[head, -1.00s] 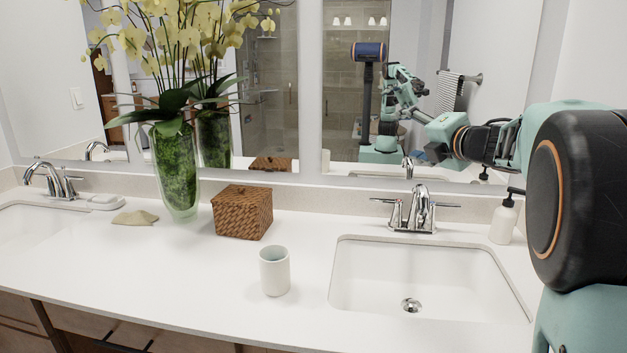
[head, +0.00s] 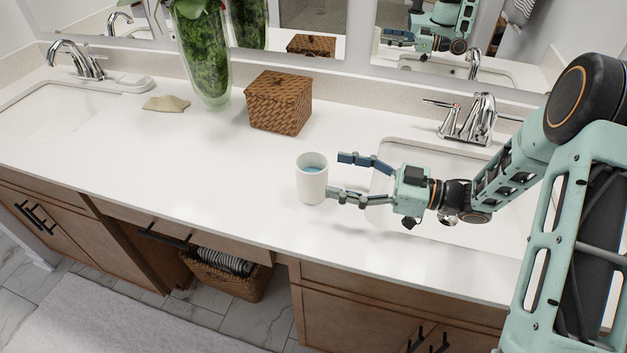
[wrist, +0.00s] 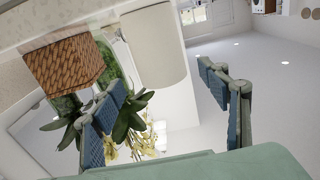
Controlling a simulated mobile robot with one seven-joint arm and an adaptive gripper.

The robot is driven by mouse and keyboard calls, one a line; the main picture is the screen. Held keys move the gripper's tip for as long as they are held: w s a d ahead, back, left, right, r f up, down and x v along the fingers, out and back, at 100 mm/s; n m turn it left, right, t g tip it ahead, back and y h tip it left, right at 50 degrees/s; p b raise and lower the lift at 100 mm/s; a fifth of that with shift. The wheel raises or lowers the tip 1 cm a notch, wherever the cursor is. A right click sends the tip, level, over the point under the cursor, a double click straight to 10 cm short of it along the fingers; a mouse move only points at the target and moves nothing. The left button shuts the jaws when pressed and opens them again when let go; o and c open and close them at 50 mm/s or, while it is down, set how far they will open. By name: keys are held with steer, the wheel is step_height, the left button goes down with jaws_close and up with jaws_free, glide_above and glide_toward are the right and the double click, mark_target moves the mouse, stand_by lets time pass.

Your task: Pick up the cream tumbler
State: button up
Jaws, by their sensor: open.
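The cream tumbler (head: 311,183) stands upright on the white counter, left of the right-hand sink. Its inside looks bluish in the head view. My gripper (head: 339,176) comes in low from the right, its fingers spread wide and pointing at the tumbler. The nearer fingertip is close to the tumbler's right side; I cannot tell if it touches. In the wrist view the tumbler (wrist: 153,48) appears ahead, between the two open fingers of my gripper (wrist: 158,80), with nothing held. That view is turned roughly upside down.
A woven brown box (head: 279,103) stands behind the tumbler, and a green glass vase (head: 205,60) behind it to the left. A faucet (head: 470,120) and sink lie behind and under my arm. The counter left of the tumbler is clear.

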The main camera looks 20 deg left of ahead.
mark_target(312, 169)
steer(key=a, duration=0.4)
steer(key=s+a, duration=0.1)
steer(key=a, duration=0.1)
steer(key=shift+a+f, duration=0.25)
steer(key=shift+a, duration=0.1)
steer(key=shift+w, duration=0.1)
steer(key=c, duration=1.7)
steer(key=shift+c, duration=0.2)
steer(key=shift+r, duration=0.15)
